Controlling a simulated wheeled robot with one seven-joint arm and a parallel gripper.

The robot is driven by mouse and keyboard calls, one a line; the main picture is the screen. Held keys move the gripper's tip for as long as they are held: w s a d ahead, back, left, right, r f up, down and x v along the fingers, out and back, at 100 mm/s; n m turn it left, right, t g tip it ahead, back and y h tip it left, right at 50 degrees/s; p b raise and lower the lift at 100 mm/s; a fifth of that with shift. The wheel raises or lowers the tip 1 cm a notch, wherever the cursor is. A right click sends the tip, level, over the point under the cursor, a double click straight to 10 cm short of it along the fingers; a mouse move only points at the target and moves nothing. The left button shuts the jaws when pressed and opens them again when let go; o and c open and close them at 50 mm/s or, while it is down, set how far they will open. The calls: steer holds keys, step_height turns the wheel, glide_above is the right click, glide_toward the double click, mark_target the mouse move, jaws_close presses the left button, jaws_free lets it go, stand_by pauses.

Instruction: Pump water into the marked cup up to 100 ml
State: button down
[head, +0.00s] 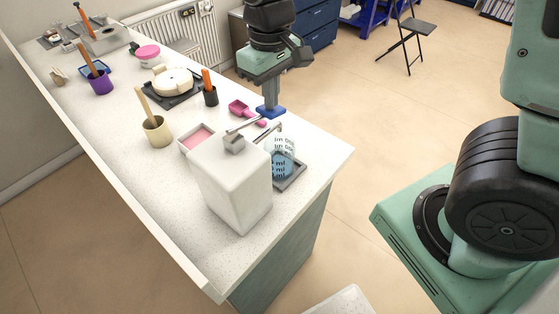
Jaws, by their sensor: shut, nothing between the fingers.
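A white box-shaped pump dispenser (232,190) stands near the front end of the counter, with a metal lever and spout (243,128) on top. A clear cup (283,158) with printed ml marks stands just right of it on a dark tray (291,181). The cup looks bluish; its water level is too small to read. My gripper (271,110) points down just behind the pump's spout, near the counter's right edge. It is shut and empty, with blue at its lower end. I cannot tell whether it touches the counter or the lever.
A pink scoop (240,108), a pink-filled tray (184,144), a beige pot (157,135) with a stick and a black pot (210,97) stand left of my gripper. A round cream piece (172,80) sits farther back.

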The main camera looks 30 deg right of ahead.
step_height(320, 180, up, 9)
steer(key=p, duration=0.7)
steer(key=shift+f, duration=0.15)
stand_by(0.6)
